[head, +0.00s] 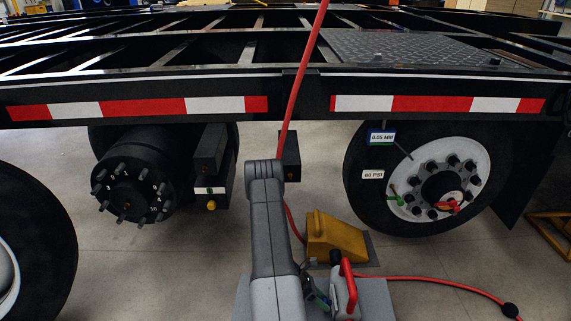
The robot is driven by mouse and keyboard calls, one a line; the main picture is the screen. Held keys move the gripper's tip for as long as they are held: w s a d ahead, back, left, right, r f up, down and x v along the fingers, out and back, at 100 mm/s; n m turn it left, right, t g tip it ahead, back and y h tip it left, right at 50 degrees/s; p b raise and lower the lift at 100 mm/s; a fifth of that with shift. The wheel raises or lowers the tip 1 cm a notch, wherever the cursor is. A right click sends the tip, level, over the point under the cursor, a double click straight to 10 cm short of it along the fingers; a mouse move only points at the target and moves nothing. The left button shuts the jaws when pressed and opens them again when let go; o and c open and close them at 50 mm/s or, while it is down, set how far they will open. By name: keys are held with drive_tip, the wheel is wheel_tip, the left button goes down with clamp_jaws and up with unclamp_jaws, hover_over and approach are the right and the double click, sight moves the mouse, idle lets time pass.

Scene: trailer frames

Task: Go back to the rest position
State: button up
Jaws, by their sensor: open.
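My grey arm (268,225) rises from the bottom centre of the head view, in front of the trailer frame. I cannot make out my gripper or its fingers; small dark parts and a red-handled tool (345,290) show low beside the arm. The wheel (440,188) at the right has a tyre with labels reading 60 PSI and 0.05 MM. A green piece and a red piece sit on its rim. The bare hub (130,190) with numbered studs is at the left, with no wheel on it.
The trailer frame (185,106) with red and white strips spans the view. A red hose (303,78) hangs down behind my arm; another red hose (430,281) runs right. A yellow wedge (335,240) stands on the floor. A loose tyre (45,235) is at the left edge.

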drive_tip(key=shift+s+r+m+t+p, duration=0.1)
drive_tip(key=shift+s+m+t+p, duration=0.1)
drive_tip(key=shift+m+t+p, duration=0.45)
drive_tip(key=shift+s+r+m+t+p, duration=0.15)
drive_tip(key=shift+m+t+p, duration=0.15)
drive_tip(key=shift+t, duration=0.65)
